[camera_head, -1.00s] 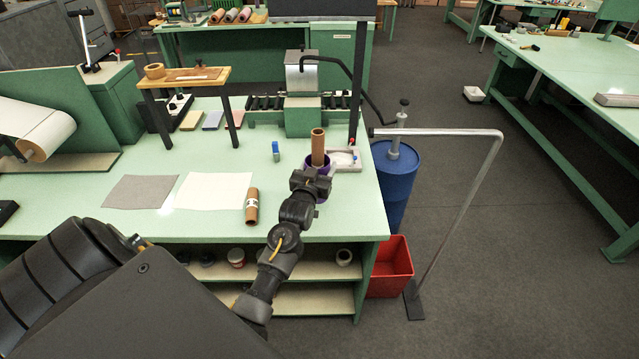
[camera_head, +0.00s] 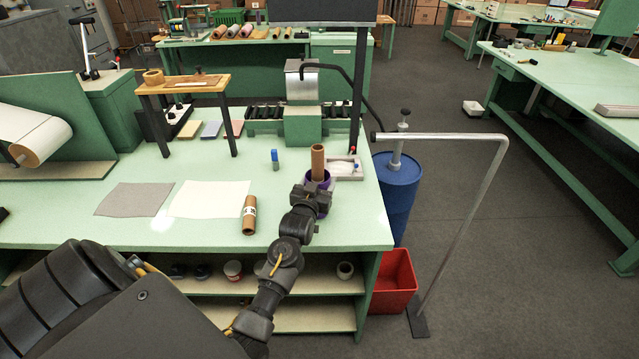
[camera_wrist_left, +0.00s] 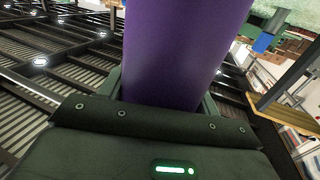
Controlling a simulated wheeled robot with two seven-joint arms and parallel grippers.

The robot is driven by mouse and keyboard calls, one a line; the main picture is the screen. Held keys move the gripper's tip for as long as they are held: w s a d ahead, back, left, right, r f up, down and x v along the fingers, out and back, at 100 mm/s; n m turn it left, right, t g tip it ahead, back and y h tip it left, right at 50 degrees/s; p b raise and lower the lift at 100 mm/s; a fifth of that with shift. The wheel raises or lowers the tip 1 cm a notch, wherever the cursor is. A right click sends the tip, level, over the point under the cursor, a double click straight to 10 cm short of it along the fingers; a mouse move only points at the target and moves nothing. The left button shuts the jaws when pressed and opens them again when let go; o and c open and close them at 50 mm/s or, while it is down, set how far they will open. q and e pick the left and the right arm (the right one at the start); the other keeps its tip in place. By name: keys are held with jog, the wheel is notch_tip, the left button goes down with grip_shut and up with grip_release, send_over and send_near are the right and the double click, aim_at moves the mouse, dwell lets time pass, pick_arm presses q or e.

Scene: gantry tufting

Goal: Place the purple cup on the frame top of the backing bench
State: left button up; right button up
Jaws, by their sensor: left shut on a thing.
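The purple cup (camera_head: 327,186) is in my left gripper (camera_head: 314,194), seen over the near right part of the pale green bench (camera_head: 110,232). A brown cardboard tube (camera_head: 318,162) rises from the cup's mouth and seems to stand in it. In the left wrist view the cup's purple wall (camera_wrist_left: 185,50) fills the middle, between the fingers of the shut gripper (camera_wrist_left: 165,95). The gripper hides the cup's lower front in the head view, so I cannot tell its gap to the bench. I cannot tell which surface is the frame top. My right gripper is out of view.
A wooden-topped stand (camera_head: 185,86), a small blue bottle (camera_head: 275,159), a grey tray (camera_head: 345,172) and a labelled roll (camera_head: 249,214) are on the bench. A bent metal rail (camera_head: 450,137), blue drum (camera_head: 397,190) and red bin (camera_head: 395,282) stand to the right.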

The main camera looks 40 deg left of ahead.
pick_arm(q)
jog(key=o, duration=1.3)
jog(key=shift+f, duration=0.15)
jog(key=shift+c, duration=0.2)
jog(key=shift+r, duration=0.2)
jog(key=b+v, duration=0.2)
jog(key=v, duration=1)
